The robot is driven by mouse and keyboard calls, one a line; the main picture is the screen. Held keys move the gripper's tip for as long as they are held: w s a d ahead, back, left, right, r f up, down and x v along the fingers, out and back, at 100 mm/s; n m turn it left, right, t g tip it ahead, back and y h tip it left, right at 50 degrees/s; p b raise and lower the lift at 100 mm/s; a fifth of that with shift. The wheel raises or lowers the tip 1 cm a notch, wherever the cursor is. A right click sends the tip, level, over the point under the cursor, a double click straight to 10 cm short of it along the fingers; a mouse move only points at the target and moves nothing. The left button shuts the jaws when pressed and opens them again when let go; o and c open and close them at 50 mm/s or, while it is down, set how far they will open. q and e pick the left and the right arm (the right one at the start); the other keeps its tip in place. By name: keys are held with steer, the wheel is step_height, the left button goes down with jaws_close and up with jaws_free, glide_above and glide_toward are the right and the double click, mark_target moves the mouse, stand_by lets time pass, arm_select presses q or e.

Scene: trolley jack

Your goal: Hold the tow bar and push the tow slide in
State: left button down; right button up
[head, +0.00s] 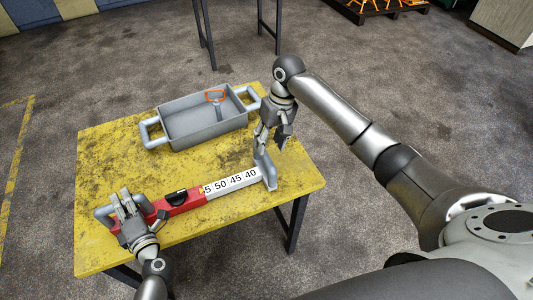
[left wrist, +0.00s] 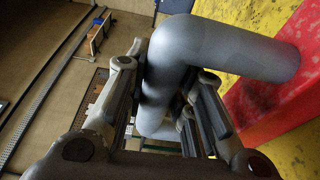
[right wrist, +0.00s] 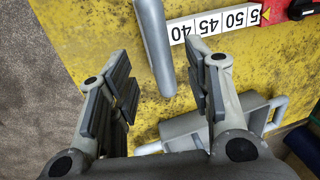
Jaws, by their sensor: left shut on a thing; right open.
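The tow bar (head: 186,204) lies on the yellow table, with a red body and a grey bent-tube handle (left wrist: 225,50) at its left end. My left gripper (head: 128,208) is shut on this handle; in the left wrist view the tube passes between its fingers (left wrist: 170,100). The white tow slide (head: 232,182), marked 50, 45 and 40, sticks out of the red body to the right. It ends in a grey upright end piece (head: 266,168). My right gripper (head: 281,138) is open above this end piece. In the right wrist view the end piece (right wrist: 154,45) shows between the open fingers.
A grey tray (head: 205,125) with two side handles stands at the back of the table (head: 105,245). It holds an orange-handled thing (head: 215,96). The table top right of the end piece is clear. A pallet with orange things (head: 375,8) lies on the floor behind.

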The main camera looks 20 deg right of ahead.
mark_target(266, 155)
steer(key=f, duration=0.3)
steer(key=a+f, duration=0.1)
steer(key=f, duration=0.2)
steer(key=shift+a, duration=0.1)
steer(key=shift+c, duration=0.5)
steer(key=shift+r, duration=0.1)
jaws_close()
